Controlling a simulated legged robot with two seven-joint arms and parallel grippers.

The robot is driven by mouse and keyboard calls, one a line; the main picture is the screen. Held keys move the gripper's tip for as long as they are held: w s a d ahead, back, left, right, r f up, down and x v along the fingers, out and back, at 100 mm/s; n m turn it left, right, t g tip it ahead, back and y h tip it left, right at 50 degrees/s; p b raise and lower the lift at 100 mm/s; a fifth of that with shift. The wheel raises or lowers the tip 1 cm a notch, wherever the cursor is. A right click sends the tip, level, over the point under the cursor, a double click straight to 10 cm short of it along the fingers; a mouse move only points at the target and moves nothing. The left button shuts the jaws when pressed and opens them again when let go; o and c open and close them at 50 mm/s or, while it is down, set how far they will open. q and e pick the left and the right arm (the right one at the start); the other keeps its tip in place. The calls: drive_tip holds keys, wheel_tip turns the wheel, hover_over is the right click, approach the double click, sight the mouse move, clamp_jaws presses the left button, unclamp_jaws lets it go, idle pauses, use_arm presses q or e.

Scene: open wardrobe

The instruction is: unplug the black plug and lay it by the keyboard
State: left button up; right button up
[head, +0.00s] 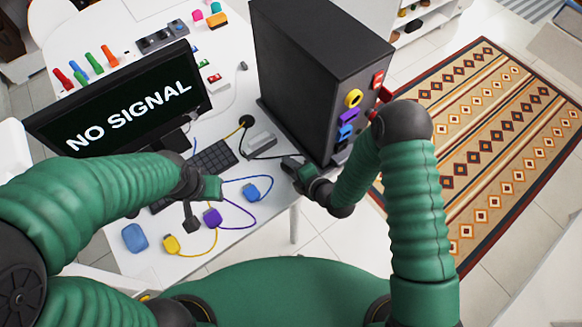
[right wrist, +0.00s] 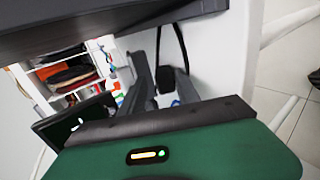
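The black plug (right wrist: 165,78) shows as a dark block between the fingertips of my right gripper (right wrist: 162,80) in the right wrist view, partly hidden by the fingers. In the head view my right gripper (head: 290,164) is low beside the black computer tower (head: 300,60), seemingly shut on the plug. The keyboard (head: 214,157) lies below the monitor, partly hidden by my left arm. My left gripper (head: 192,218) hangs over the desk near the keyboard; its finger opening is unclear.
The monitor (head: 125,105) reads "NO SIGNAL". Yellow (head: 171,244), purple (head: 212,218) and blue (head: 251,192) plugs lie on the desk's near side, by a blue mouse-like object (head: 135,237). The tower's coloured ports (head: 348,117) face right. A patterned rug (head: 490,130) covers the floor.

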drive_tip(key=shift+s+a+f, duration=0.1)
drive_tip(key=shift+s+a, duration=0.1)
drive_tip(key=shift+a, duration=0.15)
drive_tip(key=shift+d+f, duration=0.1)
drive_tip(key=shift+d, duration=0.1)
use_arm(q)
drive_tip(key=shift+a, duration=0.1)
use_arm(e)
drive_tip(key=shift+a, duration=0.15)
drive_tip(key=shift+c, duration=0.3)
